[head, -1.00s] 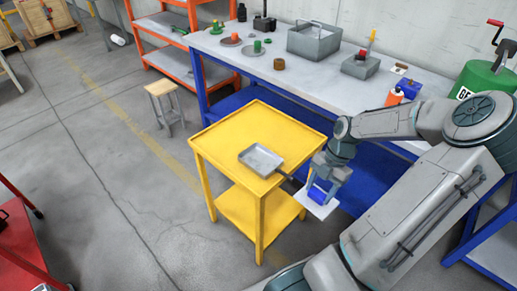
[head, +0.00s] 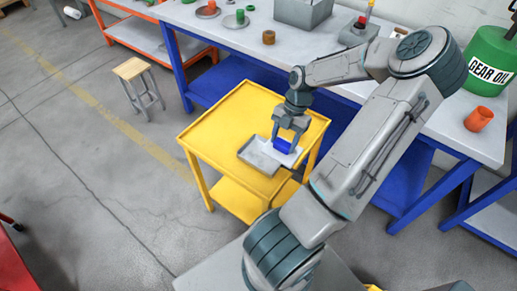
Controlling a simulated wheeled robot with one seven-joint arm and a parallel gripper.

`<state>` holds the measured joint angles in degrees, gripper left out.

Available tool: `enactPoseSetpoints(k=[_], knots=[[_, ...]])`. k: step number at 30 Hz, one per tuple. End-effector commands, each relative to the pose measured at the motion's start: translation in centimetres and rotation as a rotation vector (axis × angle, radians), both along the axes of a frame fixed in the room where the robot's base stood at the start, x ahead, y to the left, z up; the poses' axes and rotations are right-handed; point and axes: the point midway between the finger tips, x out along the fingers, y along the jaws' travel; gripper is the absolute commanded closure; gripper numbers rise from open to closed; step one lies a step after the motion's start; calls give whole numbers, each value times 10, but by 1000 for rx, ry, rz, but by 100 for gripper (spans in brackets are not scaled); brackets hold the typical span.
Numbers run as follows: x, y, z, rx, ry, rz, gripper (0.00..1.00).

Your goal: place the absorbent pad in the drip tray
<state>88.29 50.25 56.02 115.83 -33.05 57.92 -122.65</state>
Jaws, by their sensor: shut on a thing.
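The absorbent pad (head: 292,159) is a flat white sheet with a blue block (head: 285,147) on top. My gripper (head: 288,138) points down and is shut on the blue block. The drip tray (head: 248,156) is a shallow grey metal tray on the top of the yellow cart (head: 222,122). The pad overlaps the right part of the tray in the picture and hides it there. I cannot tell whether the pad touches the tray or hovers above it. The tray's left part shows and is empty.
A wooden stool (head: 137,80) stands at the left. The cart's back left top is clear.

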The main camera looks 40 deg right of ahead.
Motion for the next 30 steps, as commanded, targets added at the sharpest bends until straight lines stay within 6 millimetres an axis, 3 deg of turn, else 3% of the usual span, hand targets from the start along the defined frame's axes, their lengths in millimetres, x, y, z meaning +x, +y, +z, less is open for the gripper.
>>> enactPoseSetpoints(k=[6,12,17,25,30], knots=[[40,19,-29,2,-1,-12,64],[64,32,-44,0,0,-10,64],[67,35,-51,1,0,-11,64],[67,35,-84,2,1,-11,64],[67,34,-87,-1,-1,-10,64]])
